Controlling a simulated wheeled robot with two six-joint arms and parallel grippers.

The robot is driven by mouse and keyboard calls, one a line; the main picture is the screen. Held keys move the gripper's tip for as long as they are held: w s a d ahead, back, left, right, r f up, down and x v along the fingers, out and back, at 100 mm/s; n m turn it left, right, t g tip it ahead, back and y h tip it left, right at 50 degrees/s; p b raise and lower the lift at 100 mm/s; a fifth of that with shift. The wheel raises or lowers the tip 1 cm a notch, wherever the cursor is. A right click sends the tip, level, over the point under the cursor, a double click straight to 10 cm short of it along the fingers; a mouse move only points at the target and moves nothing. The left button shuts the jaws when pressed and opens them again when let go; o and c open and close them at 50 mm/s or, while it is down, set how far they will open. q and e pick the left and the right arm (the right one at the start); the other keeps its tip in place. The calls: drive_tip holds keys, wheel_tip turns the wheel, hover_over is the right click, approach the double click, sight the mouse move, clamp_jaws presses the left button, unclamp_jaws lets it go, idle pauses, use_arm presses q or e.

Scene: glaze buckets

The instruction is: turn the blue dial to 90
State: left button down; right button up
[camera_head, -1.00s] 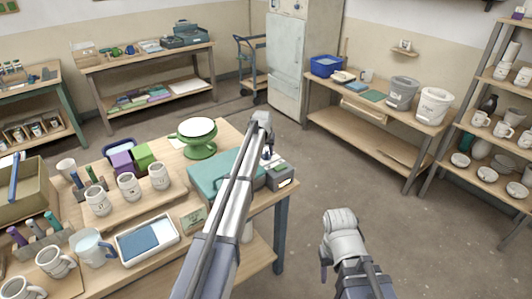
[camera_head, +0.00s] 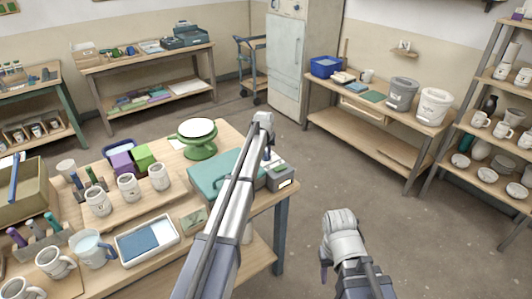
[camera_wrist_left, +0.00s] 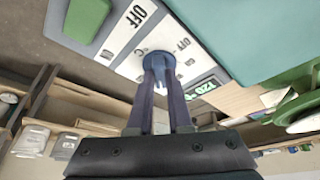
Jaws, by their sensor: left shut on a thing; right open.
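The blue dial (camera_wrist_left: 160,62) sits on the light panel of a grey control box (camera_head: 281,181) at the right end of the workbench. In the left wrist view my left gripper (camera_wrist_left: 160,74) has its two dark fingers closed around the dial's sides. The panel has printed OFF marks and a small dark display with green digits (camera_wrist_left: 194,95), too tilted to read surely. In the head view my left gripper (camera_head: 267,154) is mostly hidden by its own arm. My right gripper (camera_head: 325,272) hangs over the floor, away from the bench, open and empty.
A teal case (camera_head: 213,178) lies beside the control box, and a green scale (camera_head: 199,146) stands behind it. Mugs and a white tray (camera_head: 147,256) fill the bench's left part. Open floor lies to the right, before a table with buckets (camera_head: 402,94).

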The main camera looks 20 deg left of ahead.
use_arm(q)
drive_tip(key=n, duration=0.2)
drive_tip(key=n+g+y, duration=0.1)
drive_tip(key=n, duration=0.1)
drive_tip(key=shift+w+d+n+y, duration=0.1)
drive_tip(key=shift+d+n+y, duration=0.05)
drive_tip(key=shift+n+y, duration=0.15)
drive_tip(key=shift+n+g+y, duration=0.3)
drive_tip(key=shift+n+y, duration=0.2)
drive_tip(key=shift+n, duration=1.1)
drive_tip(key=c, duration=0.8)
unclamp_jaws()
drive_tip(key=shift+c, duration=0.2)
drive_tip(key=shift+r, duration=0.15)
drive_tip(key=p+v, duration=0.7)
drive_tip(key=shift+d+r, duration=0.2)
drive_tip(key=shift+d, duration=0.05)
